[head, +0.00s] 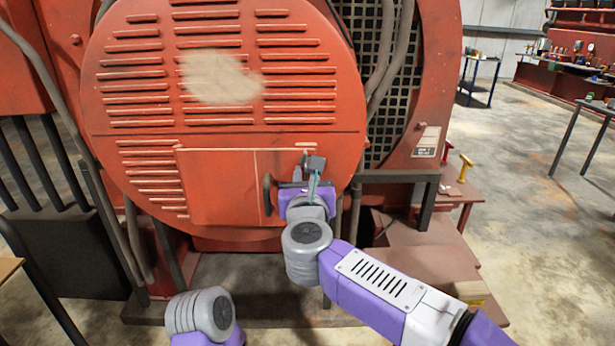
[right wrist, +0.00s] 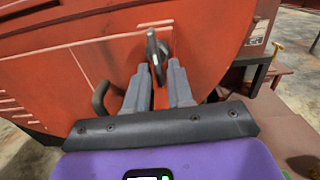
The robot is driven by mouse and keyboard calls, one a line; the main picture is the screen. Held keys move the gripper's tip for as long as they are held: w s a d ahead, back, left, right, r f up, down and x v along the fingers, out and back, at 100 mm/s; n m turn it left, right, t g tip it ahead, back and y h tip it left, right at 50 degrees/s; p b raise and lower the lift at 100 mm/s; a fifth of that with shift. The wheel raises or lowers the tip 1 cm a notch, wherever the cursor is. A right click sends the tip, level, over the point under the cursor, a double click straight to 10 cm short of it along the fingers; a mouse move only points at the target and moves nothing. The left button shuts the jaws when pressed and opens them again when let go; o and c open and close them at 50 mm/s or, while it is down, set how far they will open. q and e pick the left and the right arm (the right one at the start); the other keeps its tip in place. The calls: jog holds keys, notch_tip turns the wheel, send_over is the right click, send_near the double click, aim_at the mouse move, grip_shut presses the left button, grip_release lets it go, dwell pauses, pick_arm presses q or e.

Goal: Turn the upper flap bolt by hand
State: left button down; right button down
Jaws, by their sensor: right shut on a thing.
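The upper flap bolt (head: 316,162) is a small dark metal piece at the upper right corner of the flap (head: 220,188), on the round red engine cover. It also shows in the right wrist view (right wrist: 153,48) as a dark upright lever between the fingertips. My right gripper (head: 311,182) reaches up to it from below, its grey fingers closed on the bolt. In the right wrist view the fingers (right wrist: 154,76) stand either side of it; the exact contact is partly hidden. The flap lies flat against the cover. Only a link of my left arm shows, at the bottom.
A dark curved handle (head: 267,194) stands out just left of my right gripper. A black metal bracket (head: 395,178) and a red ledge (head: 425,240) lie to the right. Open concrete floor (head: 510,190) is farther right, with tables beyond.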

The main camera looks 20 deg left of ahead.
jog(key=shift+m, duration=0.3)
jog(key=c, duration=1.3)
grip_release()
jog(key=shift+o, duration=0.2)
jog(key=v, duration=0.7)
jog(key=shift+s, duration=0.3)
jog(key=shift+w+d, duration=0.1)
